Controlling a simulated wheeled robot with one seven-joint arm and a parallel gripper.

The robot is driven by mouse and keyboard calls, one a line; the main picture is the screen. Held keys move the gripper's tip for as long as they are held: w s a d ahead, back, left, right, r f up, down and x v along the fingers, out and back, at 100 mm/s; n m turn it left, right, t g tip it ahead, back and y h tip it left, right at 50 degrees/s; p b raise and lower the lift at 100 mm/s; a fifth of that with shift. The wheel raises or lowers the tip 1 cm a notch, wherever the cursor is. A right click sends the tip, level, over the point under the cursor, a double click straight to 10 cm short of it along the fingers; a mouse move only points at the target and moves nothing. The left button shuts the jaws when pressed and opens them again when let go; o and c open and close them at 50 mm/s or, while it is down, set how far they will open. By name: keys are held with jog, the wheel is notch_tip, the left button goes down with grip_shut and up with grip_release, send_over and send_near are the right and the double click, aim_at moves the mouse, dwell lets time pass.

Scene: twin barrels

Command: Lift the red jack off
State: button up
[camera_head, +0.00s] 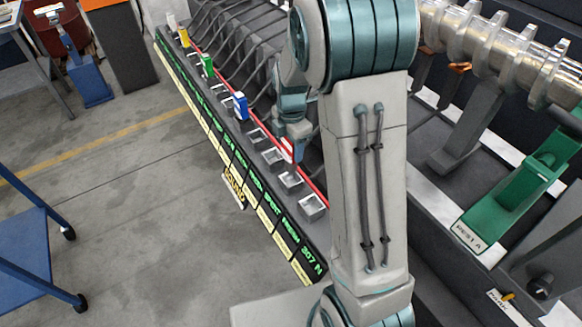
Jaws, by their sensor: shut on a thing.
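The red jack (288,149) is a small red piece, mostly hidden by my gripper, at the row of metal sockets on the long dark panel (250,173). My gripper (291,143) points down from above and is shut on the red jack. The jack's lower end is near a square socket (290,181); I cannot tell whether it is seated or clear of it. My arm hides part of the panel's near end.
White (171,21), yellow (184,38), green (207,66) and blue (240,106) jacks stand farther along the row. Dark cables (235,35) run behind it. A blue cart (30,250) is at left. A metal screw shaft (500,45) and green block (515,195) are at right.

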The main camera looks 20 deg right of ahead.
jog(key=shift+r+p, duration=1.1)
jog(key=shift+r, duration=0.9)
